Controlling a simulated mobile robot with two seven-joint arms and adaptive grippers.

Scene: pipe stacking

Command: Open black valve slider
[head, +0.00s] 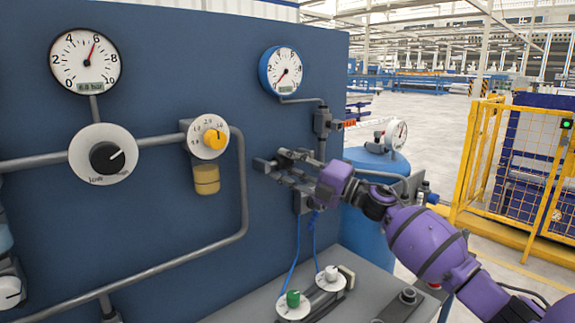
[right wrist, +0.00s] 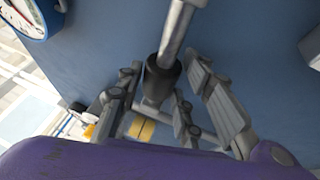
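A dark valve fitting (head: 322,122) sits on the thin pipe below the blue-rimmed gauge on the blue panel. In the right wrist view a black collar (right wrist: 161,78) on a grey pipe shows between my fingers; it looks like the valve slider. My right gripper (head: 277,161) is in front of the panel, just below and left of the fitting in the head view. Its fingers are spread on either side of the collar in the right wrist view, with gaps visible. The lower part of the valve is partly hidden behind my gripper. My left gripper is not in view.
A black knob (head: 107,158), a yellow regulator (head: 214,139) and a large gauge (head: 85,61) are on the panel to the left. A ledge below holds a green button (head: 293,298) and a white button (head: 331,272). A blue tank (head: 372,220) stands right of the panel.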

